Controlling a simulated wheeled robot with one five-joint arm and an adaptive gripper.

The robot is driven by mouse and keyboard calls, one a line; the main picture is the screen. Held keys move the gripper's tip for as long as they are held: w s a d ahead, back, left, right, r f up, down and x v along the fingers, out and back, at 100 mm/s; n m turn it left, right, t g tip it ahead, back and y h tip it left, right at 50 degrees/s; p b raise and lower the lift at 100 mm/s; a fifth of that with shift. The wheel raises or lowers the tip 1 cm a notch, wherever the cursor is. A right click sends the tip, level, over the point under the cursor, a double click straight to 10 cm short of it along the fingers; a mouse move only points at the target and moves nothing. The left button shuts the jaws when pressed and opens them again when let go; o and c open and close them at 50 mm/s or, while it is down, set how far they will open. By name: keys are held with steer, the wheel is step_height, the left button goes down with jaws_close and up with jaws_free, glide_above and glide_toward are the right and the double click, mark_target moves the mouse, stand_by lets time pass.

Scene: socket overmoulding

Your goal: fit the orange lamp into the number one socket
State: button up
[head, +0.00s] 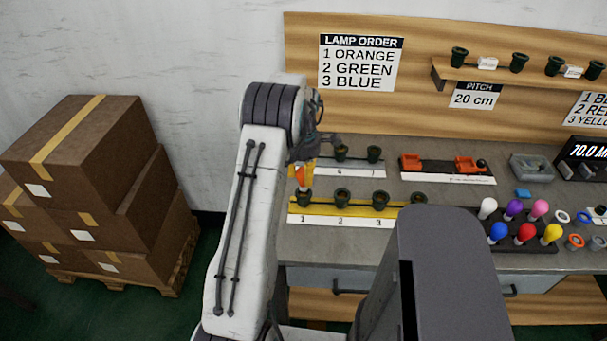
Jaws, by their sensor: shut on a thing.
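The orange lamp (302,176) hangs below my gripper (305,162), which is shut on it. The lamp is at or just above the number one socket (304,199), the leftmost dark socket on the yellow strip. I cannot tell whether the lamp's base is inside the socket or only over it. Sockets two (340,198) and three (379,199) stand to the right and look empty. The yellow strip (330,208) has a white front label with the numbers. My arm hides part of the gripper and the strip's left side.
Behind is another row of sockets (341,153). To the right, a dark rack (515,246) holds several coloured lamps. An orange-and-black fixture (467,164) and a grey tray (531,168) stand farther back. A lamp order sign (361,62) hangs on the wooden back panel.

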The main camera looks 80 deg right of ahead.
steer(key=shift+f+b, duration=0.95)
steer(key=shift+f, duration=0.35)
steer(key=o, duration=1)
steer(key=shift+o, duration=0.2)
steer(key=shift+r, duration=0.15)
step_height(320, 180, up, 12)
steer(key=shift+f, duration=0.1)
stand_by(0.6)
